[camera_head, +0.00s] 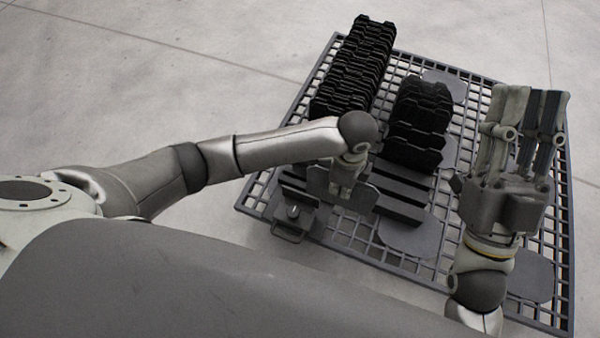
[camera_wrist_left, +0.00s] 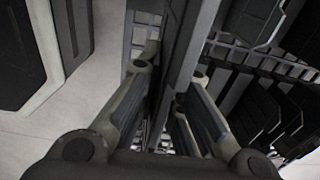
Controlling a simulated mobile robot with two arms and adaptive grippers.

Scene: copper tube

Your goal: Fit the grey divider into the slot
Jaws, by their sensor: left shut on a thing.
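The grey divider (camera_head: 362,195) is a thin flat plate, seen in the head view below the end of my left arm. My left gripper (camera_head: 340,188) points down and is shut on it. In the left wrist view the divider (camera_wrist_left: 188,45) stands on edge between the two fingers (camera_wrist_left: 170,115). Dark parallel bars (camera_head: 405,187) lie under and beside it. I cannot tell which gap is the slot or whether the divider touches it. My right gripper (camera_head: 527,110) is raised at the right, its fingers toward the far side; its opening is unclear.
A long row of black ribbed blocks (camera_head: 352,70) stands at the back left of the grid rack (camera_head: 470,75). A shorter black row (camera_head: 418,125) stands right of it. A small block with a handle (camera_head: 293,215) sits at the near left. Flat grey pads (camera_head: 412,240) leave the near right low.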

